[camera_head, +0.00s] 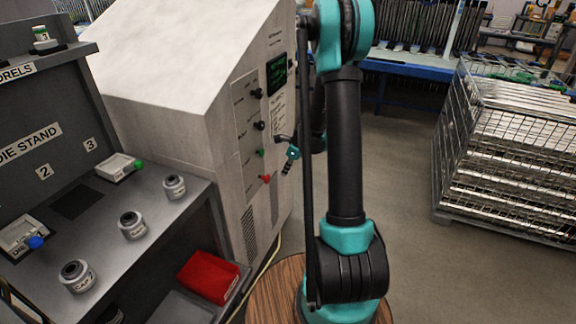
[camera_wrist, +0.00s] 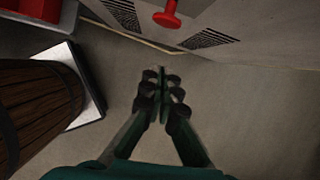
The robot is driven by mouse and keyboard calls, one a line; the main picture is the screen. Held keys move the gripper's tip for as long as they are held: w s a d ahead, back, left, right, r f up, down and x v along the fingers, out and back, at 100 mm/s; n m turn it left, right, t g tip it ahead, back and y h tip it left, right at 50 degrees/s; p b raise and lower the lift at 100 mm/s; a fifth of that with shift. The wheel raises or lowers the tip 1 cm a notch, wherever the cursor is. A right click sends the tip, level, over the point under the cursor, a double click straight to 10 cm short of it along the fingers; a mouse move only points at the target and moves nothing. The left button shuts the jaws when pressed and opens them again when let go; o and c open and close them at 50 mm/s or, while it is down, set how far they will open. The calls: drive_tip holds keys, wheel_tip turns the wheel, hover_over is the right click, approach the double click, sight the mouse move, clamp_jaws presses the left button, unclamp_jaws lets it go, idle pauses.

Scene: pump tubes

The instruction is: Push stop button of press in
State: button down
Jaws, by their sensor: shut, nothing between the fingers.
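The press (camera_head: 180,130) is a large pale cabinet with a sloped top and a control panel on its right face. A red mushroom button (camera_head: 266,178), which looks like the stop button, sits lowest on that panel; its label is too small to read. It also shows at the top of the wrist view (camera_wrist: 167,16), sticking out from the panel. My gripper (camera_head: 286,169) is right of the red button in the head view. In the wrist view my gripper (camera_wrist: 160,80) is shut and empty, its tips below the button and apart from it in the picture.
A green button (camera_head: 261,153) and black knobs (camera_head: 259,126) sit above the red button, below a dark screen (camera_head: 277,74). A red bin (camera_head: 208,277) and a die stand (camera_head: 60,255) are at left. A wooden barrel (camera_wrist: 35,105) stands near my arm. A wire cage (camera_head: 510,150) is at right.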

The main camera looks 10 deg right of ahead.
sight(269, 176)
drive_tip(key=w+a+f, duration=0.2)
drive_tip(key=a+f, duration=0.2)
drive_tip(key=shift+w+a, duration=0.3)
drive_tip(key=shift+w, duration=0.1)
drive_tip(key=shift+f, duration=0.1)
drive_tip(key=shift+w+a, duration=0.55)
drive_tip(key=shift+a, duration=0.2)
